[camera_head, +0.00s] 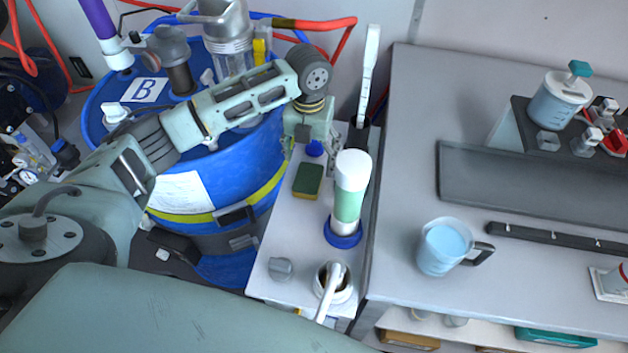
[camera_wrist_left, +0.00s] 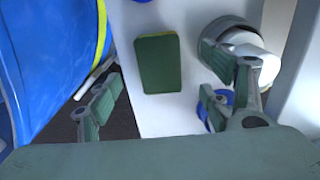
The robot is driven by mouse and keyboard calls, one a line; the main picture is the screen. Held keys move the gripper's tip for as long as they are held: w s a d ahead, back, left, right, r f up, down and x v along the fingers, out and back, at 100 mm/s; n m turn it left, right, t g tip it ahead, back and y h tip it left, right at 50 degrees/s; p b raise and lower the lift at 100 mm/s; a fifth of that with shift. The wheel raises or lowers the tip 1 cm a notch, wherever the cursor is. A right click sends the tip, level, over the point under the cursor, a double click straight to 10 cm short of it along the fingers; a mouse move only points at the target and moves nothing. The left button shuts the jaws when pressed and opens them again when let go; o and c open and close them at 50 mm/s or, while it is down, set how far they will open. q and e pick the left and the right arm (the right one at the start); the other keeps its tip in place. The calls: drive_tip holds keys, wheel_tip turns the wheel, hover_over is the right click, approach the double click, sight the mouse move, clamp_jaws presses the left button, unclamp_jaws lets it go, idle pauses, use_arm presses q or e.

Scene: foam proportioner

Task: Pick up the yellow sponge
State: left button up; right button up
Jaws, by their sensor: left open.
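The sponge (camera_head: 308,181) lies flat on the narrow white side table. Its top is dark green, and a yellow edge shows along its side. It also shows in the left wrist view (camera_wrist_left: 159,64), between and beyond the fingers. My left gripper (camera_head: 312,143) hangs above the table, just behind the sponge in the head view. In the left wrist view my left gripper (camera_wrist_left: 160,90) is open and empty, its fingers spread on both sides of the sponge, apart from it. My right gripper is not in view.
A white-capped green bottle (camera_head: 351,185) stands close right of the sponge. A big blue drum (camera_head: 225,180) stands left of the table. A grey knob (camera_head: 281,268) and a cup with a white handled tool (camera_head: 333,283) are nearer. A jug (camera_head: 443,247) stands on the workbench (camera_head: 415,130).

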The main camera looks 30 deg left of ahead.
sight(308, 177)
use_arm(q)
drive_tip(key=shift+s+a+f+p, duration=0.15)
drive_tip(key=shift+s+f+p, duration=0.2)
drive_tip(key=shift+f, duration=0.45)
drive_tip(key=f, duration=0.2)
drive_tip(key=f+p, duration=0.1)
drive_tip(key=shift+s+d+f, duration=0.2)
drive_tip(key=shift+s+f, duration=0.05)
drive_tip(key=shift+f, duration=0.6)
drive_tip(key=c, duration=0.8)
